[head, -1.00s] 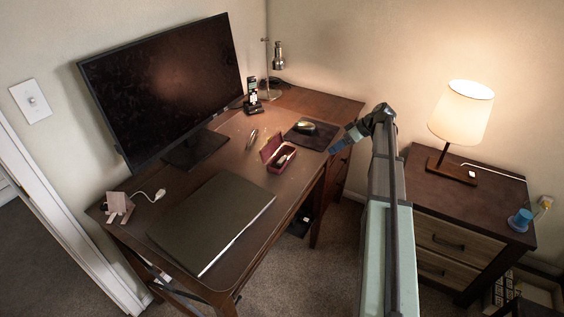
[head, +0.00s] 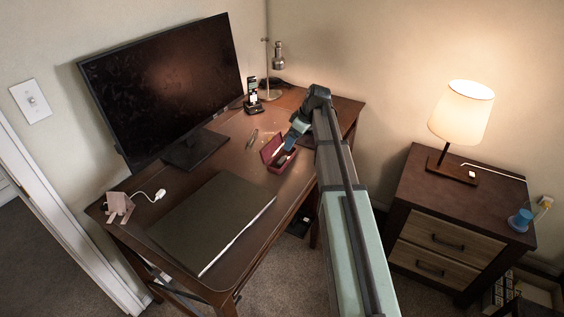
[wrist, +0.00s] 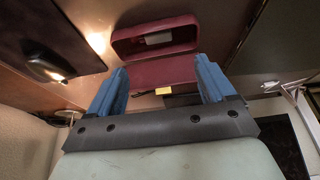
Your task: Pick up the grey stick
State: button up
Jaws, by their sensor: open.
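An open dark red case (head: 270,153) lies on the desk, and my gripper (head: 289,144) is just above it, hiding part of it. In the wrist view the case (wrist: 122,44) shows beyond the fingertips, with a small light grey piece (wrist: 158,38) inside. This may be the grey stick, but it is too small to be sure. My gripper (wrist: 162,76) has its two blue fingers wide apart, with nothing held between them. A small yellow patch (wrist: 163,91) shows between the fingers. A thin metallic item (head: 252,138) lies left of the case.
The monitor (head: 165,90), a dark folder (head: 212,220), a phone on a stand (head: 253,103) and a desk lamp (head: 278,58) surround the work area.

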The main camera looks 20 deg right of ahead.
send_near(281, 159)
jog(key=f, duration=0.2)
jog(key=shift+a+f, duration=0.3)
jog(key=shift+f, duration=0.1)
jog(key=shift+x, duration=2.65)
jog(key=shift+w+a+r, duration=0.1)
jog(key=shift+w, duration=0.1)
jog(key=c, duration=0.9)
